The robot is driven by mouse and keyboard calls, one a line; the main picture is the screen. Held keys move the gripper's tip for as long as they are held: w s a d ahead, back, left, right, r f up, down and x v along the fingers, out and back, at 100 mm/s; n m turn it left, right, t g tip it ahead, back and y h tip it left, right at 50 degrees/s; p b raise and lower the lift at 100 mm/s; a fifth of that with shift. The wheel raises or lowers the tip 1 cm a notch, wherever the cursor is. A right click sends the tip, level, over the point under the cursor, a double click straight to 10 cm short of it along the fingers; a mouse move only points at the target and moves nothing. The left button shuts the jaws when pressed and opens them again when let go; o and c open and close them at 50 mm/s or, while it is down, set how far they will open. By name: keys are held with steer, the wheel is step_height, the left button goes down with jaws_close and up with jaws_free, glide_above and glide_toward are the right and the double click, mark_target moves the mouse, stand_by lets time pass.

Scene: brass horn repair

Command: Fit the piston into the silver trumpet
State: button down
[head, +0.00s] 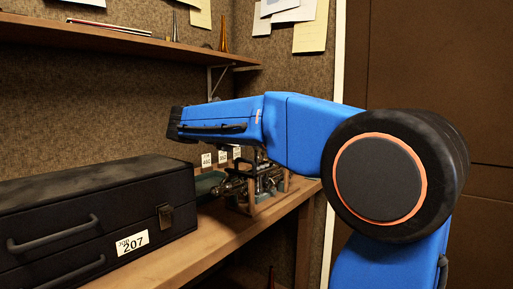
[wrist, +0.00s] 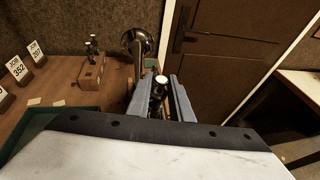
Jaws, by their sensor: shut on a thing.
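My gripper (wrist: 160,84) is shut on the piston (wrist: 158,90), which shows in the wrist view as a dark upright cylinder with a pale round top between the two grey fingers. The silver trumpet (wrist: 137,43) shows its flared bell just beyond the fingers. In the head view the trumpet (head: 268,181) rests in a wooden stand on the bench, partly hidden behind my blue arm. The gripper and piston are above or at the trumpet's valves; whether the piston's lower end is inside a casing is hidden.
A wooden block (wrist: 90,76) with a small upright metal part stands left of the trumpet. Numbered job cards (wrist: 38,53) and a green tray (wrist: 62,117) lie farther left. A black case (head: 90,215) labelled 207 fills the bench's near left. A shelf (head: 130,38) hangs above.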

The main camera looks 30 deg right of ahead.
mark_target(255, 156)
steer(key=shift+r, duration=2.05)
steer(key=shift+f, duration=4.15)
stand_by(0.7)
steer(key=c, duration=1.5)
jaws_free()
